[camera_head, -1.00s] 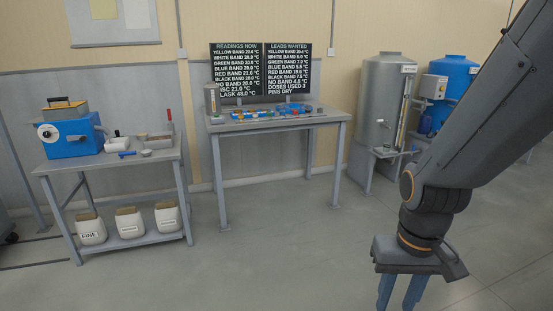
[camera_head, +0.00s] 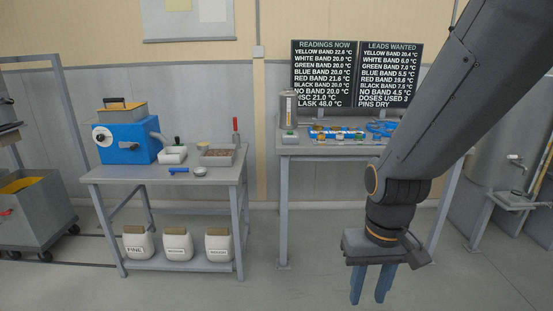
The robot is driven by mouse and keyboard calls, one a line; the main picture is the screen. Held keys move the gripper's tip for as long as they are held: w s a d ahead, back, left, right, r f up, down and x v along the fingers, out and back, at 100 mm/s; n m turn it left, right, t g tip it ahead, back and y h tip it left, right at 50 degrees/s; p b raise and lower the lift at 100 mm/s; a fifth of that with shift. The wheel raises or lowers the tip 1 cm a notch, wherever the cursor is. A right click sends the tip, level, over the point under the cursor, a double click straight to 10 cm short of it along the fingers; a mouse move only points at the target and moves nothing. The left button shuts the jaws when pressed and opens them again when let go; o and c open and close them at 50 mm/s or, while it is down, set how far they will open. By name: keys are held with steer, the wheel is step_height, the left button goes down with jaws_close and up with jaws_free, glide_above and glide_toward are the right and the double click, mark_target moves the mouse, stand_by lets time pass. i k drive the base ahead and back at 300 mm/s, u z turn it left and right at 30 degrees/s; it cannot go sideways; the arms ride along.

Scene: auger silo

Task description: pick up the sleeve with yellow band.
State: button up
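My gripper (camera_head: 370,285) hangs at the lower right of the view, pointing down in front of the back table. Its two blue fingers are apart with nothing between them. The sleeve with yellow band cannot be made out at this size. Several small coloured pieces (camera_head: 338,133) lie in a row on the back table (camera_head: 310,151), beside and behind my arm. My arm hides the right part of that table. A board (camera_head: 325,75) above it lists yellow band at 22.6 °C under readings now.
A left table (camera_head: 225,175) holds a blue machine (camera_head: 125,140), a tray (camera_head: 217,157) and small tools. Labelled containers (camera_head: 178,244) stand on its lower shelf. A grey cart (camera_head: 35,215) is at far left, a steel tank (camera_head: 500,150) at right. The floor in front is clear.

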mark_target(320, 136)
steer(key=z, duration=0.05)
steer(key=i, duration=1.7)
steer(key=z, duration=0.35)
steer(key=i, duration=0.9)
steer(key=z, duration=0.2)
